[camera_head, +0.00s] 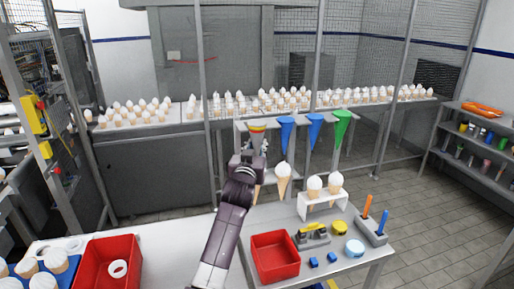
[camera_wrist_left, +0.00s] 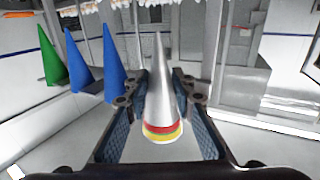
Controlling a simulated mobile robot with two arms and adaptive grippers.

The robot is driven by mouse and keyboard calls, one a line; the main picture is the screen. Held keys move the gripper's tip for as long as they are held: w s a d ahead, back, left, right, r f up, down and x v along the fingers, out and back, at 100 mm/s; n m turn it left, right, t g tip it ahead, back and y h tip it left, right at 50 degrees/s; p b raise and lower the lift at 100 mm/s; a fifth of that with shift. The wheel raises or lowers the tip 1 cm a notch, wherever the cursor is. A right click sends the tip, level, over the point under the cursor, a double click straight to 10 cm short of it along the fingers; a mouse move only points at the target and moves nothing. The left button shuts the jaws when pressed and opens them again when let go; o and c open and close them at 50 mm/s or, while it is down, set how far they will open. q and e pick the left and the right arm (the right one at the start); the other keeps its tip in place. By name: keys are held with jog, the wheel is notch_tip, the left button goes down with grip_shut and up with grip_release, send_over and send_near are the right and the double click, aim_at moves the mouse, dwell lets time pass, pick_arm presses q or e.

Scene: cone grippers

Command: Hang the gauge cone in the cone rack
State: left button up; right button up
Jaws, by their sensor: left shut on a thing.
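The gauge cone (camera_head: 257,127) is silvery with red, yellow and green bands at its wide end. In the head view it points down at the left end of the cone rack (camera_head: 269,126), in line with the hanging cones. My left gripper (camera_head: 257,152) is shut on it; the gripper hides its lower part. In the left wrist view, which is upside down, the gauge cone (camera_wrist_left: 162,95) stands between the fingers of the left gripper (camera_wrist_left: 160,88). I cannot tell whether the rack bears it. My right gripper is out of view.
Two blue cones (camera_head: 286,133) and a green cone (camera_head: 342,127) hang right of the gauge cone. Below, the table holds a red bin (camera_head: 275,257), a white stand (camera_head: 322,207) with ice-cream cones, and small tools. A mesh fence and posts stand behind.

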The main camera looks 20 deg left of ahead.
pick_arm(q)
jog(key=shift+w+a+b, duration=0.3)
jog(key=shift+w+a, duration=0.2)
jog(key=shift+w, duration=0.2)
jog(key=shift+w+a+b, duration=0.25)
jog(key=shift+w+a, duration=0.2)
jog(key=shift+w, duration=0.25)
jog(key=shift+f, duration=0.6)
dwell(1.2)
jog(key=o, duration=1.1)
jog(key=shift+o, duration=0.2)
jog(key=o, duration=0.3)
